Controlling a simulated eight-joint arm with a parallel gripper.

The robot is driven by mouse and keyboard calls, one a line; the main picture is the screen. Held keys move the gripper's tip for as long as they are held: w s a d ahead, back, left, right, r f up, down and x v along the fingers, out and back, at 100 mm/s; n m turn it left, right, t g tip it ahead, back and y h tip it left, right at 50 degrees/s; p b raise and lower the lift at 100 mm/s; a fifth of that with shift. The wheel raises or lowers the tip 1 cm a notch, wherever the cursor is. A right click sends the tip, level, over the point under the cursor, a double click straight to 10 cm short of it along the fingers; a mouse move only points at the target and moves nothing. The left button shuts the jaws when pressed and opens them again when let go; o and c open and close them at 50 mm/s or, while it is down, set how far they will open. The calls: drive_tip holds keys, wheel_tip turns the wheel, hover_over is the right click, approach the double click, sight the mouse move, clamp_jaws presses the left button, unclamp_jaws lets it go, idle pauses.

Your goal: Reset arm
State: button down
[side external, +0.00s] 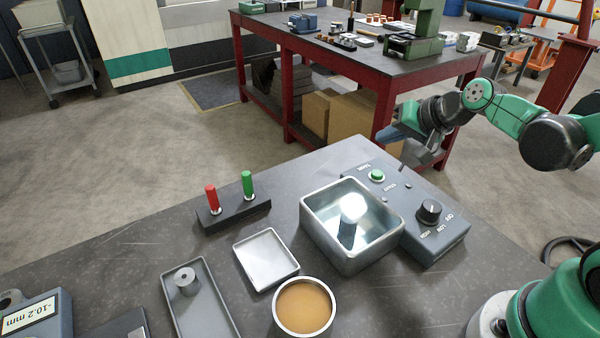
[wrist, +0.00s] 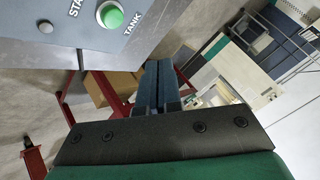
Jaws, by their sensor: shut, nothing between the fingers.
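My gripper (side external: 386,137) is raised in the air beyond the far right edge of the near table, above and behind the control box. In the wrist view its two dark blue fingers (wrist: 158,72) lie together, shut and empty. My green and black arm reaches in from the right. The metal tank (side external: 311,232) of the cleaning unit stands below and to the left of the gripper. A bright cylindrical piece (side external: 353,207) shows inside the tank.
The control box (side external: 440,245) carries a green button (side external: 377,175) and a black knob (side external: 429,211). A rack (side external: 233,216) with red and green pegs, a square tray (side external: 266,260), a long tray (side external: 197,310) and a round amber-filled dish (side external: 304,307) stand left of it. A red-framed bench (side external: 350,62) stands behind.

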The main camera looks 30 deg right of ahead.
drive_tip(key=s+a+r+n+g+h, duration=0.1)
drive_tip(key=s+a+r+n+g, duration=0.1)
drive_tip(key=s+a+n, duration=0.3)
drive_tip(key=s+n, duration=0.2)
drive_tip(key=shift+r+n, duration=0.2)
drive_tip(key=shift+n, duration=0.2)
drive_tip(key=w+d+r+m+g, duration=0.4)
drive_tip(key=w+r+m+g, duration=0.1)
drive_tip(key=m, duration=1.3)
drive_tip(key=shift+w+d+r+g, duration=0.2)
drive_tip(key=shift+w+d+g, duration=0.2)
drive_tip(key=shift+w+g, duration=0.65)
drive_tip(key=shift+w+f, duration=0.1)
drive_tip(key=shift+f, duration=0.05)
